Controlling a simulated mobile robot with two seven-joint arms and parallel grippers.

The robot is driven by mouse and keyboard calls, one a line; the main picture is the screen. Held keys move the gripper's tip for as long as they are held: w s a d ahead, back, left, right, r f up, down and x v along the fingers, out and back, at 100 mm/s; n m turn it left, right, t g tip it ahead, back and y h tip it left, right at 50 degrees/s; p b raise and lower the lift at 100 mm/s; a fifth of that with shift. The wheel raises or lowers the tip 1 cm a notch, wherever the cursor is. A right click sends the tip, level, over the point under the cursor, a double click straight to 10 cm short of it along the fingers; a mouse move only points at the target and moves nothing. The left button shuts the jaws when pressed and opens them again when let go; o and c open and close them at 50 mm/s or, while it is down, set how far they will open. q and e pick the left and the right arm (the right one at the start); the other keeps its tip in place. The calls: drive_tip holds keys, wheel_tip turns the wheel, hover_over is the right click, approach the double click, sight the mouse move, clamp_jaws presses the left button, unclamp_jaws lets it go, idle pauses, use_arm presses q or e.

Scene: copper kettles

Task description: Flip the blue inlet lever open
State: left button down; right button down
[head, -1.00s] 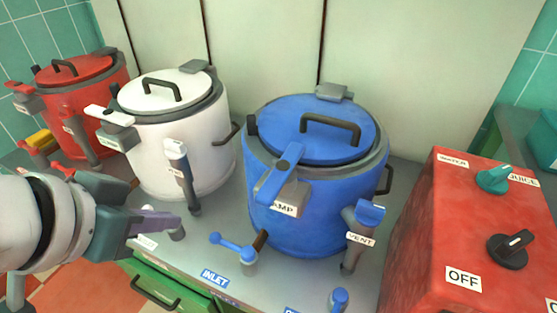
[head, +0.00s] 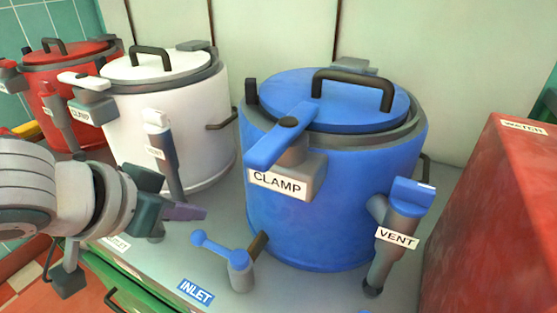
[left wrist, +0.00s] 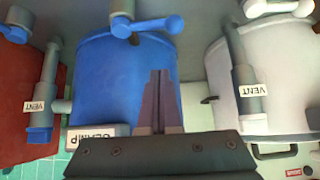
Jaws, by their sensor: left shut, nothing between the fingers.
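The blue inlet lever (head: 220,248) sits on a grey valve at the foot of the blue kettle (head: 315,215), behind the INLET label (head: 196,291). Its ball end points left and slightly back. My left gripper (head: 203,212) is shut and empty, its purple fingertips just above and behind the ball end in the picture, apparently apart from it. In the left wrist view, which is upside down, the closed fingers (left wrist: 160,75) show against the blue kettle, and the lever (left wrist: 148,25) shows at the top. My right gripper is not in view.
The blue clamp handle (head: 282,135) and the vent valve (head: 400,215) stick out from the blue kettle. A white kettle (head: 195,130) and a red kettle (head: 75,80) stand to the left. A red box (head: 490,220) stands at the right. Bare counter lies around the lever.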

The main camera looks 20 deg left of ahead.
sight(218, 248)
use_arm(q)
drive_tip(key=b+x, duration=0.5)
drive_tip(key=x, duration=0.5)
drive_tip(key=shift+f+b, duration=0.2)
drive_tip(key=shift+b, duration=0.1)
drive_tip(key=s, duration=0.3)
drive_tip(key=shift+a+f, duration=0.15)
drive_tip(key=shift+s, duration=0.45)
drive_tip(key=shift+a+p, duration=0.1)
drive_tip(key=shift+p, duration=0.25)
